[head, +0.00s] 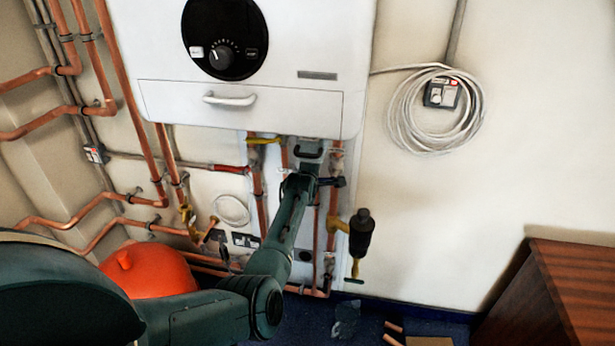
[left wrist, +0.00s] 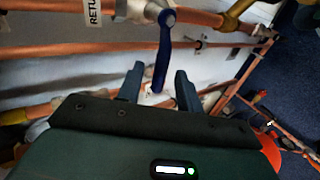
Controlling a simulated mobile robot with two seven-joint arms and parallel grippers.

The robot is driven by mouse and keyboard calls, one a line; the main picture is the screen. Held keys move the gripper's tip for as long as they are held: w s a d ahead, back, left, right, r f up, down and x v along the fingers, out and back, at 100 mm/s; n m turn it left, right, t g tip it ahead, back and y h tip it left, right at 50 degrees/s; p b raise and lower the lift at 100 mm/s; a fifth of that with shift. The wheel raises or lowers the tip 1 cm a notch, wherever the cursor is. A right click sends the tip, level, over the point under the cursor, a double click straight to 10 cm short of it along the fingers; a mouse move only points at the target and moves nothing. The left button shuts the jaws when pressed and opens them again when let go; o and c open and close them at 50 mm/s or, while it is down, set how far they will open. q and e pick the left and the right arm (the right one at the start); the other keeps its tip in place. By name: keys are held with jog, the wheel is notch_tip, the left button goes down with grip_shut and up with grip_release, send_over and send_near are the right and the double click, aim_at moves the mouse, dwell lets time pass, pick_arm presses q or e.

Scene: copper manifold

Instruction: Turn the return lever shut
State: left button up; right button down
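The return lever (left wrist: 162,58) is a dark blue handle in the left wrist view. Its pivot sits on a copper pipe beside a white label reading "RETU", cut off by the frame edge. The lever sticks out roughly crosswise to that pipe, and its free end reaches between my left gripper's fingers. My left gripper (left wrist: 159,74) is open, with one finger on each side of the lever and gaps visible. My right gripper is in neither view.
The white boiler (head: 240,105) hangs just above my left wrist. A red lever (head: 230,168) and a yellow lever (head: 263,140) are on pipework to the left. A black cylindrical fitting (head: 361,235) stands to the right. An orange-red vessel (head: 150,272) is low at left.

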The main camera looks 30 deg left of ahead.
pick_arm(q)
jog(key=v, duration=0.8)
jog(key=shift+s+p, duration=0.2)
jog(key=shift+p, duration=0.25)
